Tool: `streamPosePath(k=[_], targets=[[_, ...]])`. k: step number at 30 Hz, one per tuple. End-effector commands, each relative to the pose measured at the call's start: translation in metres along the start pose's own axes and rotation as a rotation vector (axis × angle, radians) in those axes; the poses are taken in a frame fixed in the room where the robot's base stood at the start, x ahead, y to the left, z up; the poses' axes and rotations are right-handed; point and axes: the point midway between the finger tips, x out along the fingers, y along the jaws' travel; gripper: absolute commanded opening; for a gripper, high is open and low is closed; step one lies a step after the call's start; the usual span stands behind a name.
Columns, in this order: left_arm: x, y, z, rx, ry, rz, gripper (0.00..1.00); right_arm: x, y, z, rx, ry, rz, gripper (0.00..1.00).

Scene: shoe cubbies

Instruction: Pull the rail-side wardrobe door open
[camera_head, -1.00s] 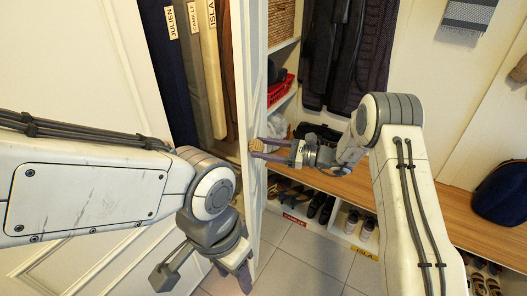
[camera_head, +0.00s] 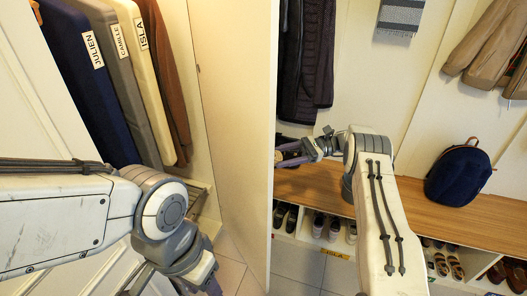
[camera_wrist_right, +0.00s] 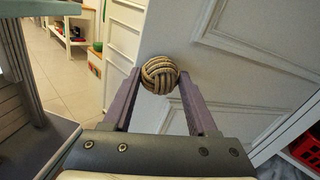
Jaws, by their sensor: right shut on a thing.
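The rail-side wardrobe door (camera_head: 235,130) stands open, with its plain cream inner face toward me in the head view. Its knob, a round woven rope ball (camera_wrist_right: 160,75), shows in the right wrist view against the white panelled outer face (camera_wrist_right: 225,60). My right gripper (camera_wrist_right: 160,92) is shut on this knob, one finger on each side. In the head view my right gripper (camera_head: 283,156) is at the door's free edge, its fingertips partly hidden behind it. My left gripper (camera_head: 190,284) is low at the bottom edge, largely cut off; its jaws cannot be judged.
Garments labelled JULIEN (camera_head: 88,85), CAMILLE and ISLA (camera_head: 148,80) hang inside the wardrobe. Right of the door are a wooden bench (camera_head: 320,188) with shoe cubbies below, a navy backpack (camera_head: 458,175) and hanging coats. Tiled floor (camera_head: 297,262) shows below.

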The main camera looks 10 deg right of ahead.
Motion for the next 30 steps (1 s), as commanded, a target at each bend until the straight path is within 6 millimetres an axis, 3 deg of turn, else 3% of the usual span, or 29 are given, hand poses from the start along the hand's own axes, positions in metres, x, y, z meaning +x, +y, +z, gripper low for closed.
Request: streamPosePath(k=[14,15,16,30], targets=[[-0.003,0.0,0.0,0.0,0.0,0.0,0.5,0.006,0.003,-0.002,0.008,-0.01,0.035,0.0],[-0.003,0.0,0.0,0.0,0.0,0.0,0.5,0.007,0.002,-0.002,0.008,-0.011,0.036,0.74],[-0.003,0.0,0.0,0.0,0.0,0.0,0.5,0.007,0.002,-0.002,0.008,-0.011,0.036,0.85],[-0.003,0.0,0.0,0.0,0.0,0.0,0.5,0.004,0.001,-0.001,0.003,-0.008,0.025,0.87]])
